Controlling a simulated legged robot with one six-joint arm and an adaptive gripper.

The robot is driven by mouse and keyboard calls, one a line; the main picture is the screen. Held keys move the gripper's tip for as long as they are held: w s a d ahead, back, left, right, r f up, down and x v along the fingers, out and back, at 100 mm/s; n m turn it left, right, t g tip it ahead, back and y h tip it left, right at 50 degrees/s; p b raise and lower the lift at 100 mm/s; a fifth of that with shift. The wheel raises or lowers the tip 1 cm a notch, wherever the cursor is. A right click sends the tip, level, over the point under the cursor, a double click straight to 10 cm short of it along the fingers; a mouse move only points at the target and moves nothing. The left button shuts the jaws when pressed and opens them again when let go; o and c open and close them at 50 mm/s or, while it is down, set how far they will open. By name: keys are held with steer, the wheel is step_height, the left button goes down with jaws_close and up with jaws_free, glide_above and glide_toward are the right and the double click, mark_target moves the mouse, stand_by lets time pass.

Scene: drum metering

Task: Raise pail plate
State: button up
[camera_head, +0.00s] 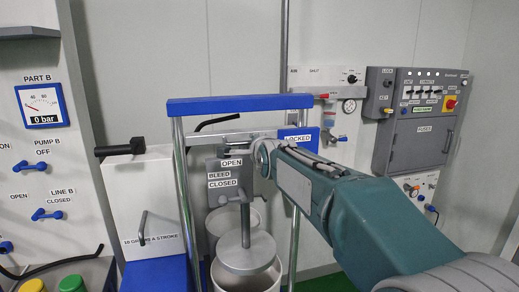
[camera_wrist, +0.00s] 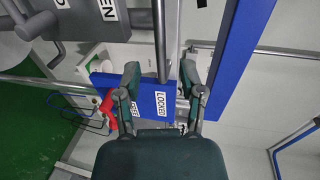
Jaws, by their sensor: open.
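The round grey pail plate (camera_head: 246,254) hangs level on a vertical rod at the mouth of a white pail (camera_head: 228,284). The plate's far edge and the pail's depth are unclear. A blue piece labelled LOCKED (camera_head: 298,133) sits at the right end of the frame's crossbar. In the wrist view this LOCKED piece (camera_wrist: 150,104) lies between and beyond my open fingers. My gripper (camera_wrist: 162,78) is open, with one finger on each side of it; contact cannot be told. In the head view my gripper (camera_head: 264,157) is partly hidden by my arm.
A frame with a blue top bar (camera_head: 240,104) and metal posts surrounds the plate. A grey block labelled OPEN, BLEED, CLOSED (camera_head: 226,178) is close left of my gripper. A white box with a handle (camera_head: 150,205) stands left. Wall panels (camera_head: 418,120) are at right.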

steer(key=v, duration=0.6)
steer(key=shift+s, duration=0.2)
steer(key=s+d+f+n+g+h, duration=0.1)
steer(key=s+d+f+n+g, duration=0.2)
steer(key=s, duration=0.8)
steer(key=s+d+f+n+g+h, duration=0.1)
steer(key=s+d+f+n+g, duration=0.2)
steer(key=s+d+f+n, duration=0.4)
steer(key=s+d+f+n+g+h, duration=0.2)
steer(key=s+d+f, duration=0.4)
steer(key=s+f, duration=0.4)
steer(key=s+n+g, duration=0.1)
steer(key=s+n, duration=0.1)
steer(key=s, duration=0.4)
steer(key=shift+d+f+n, duration=0.2)
steer(key=shift+d+n, duration=0.05)
steer(key=shift+n, duration=0.15)
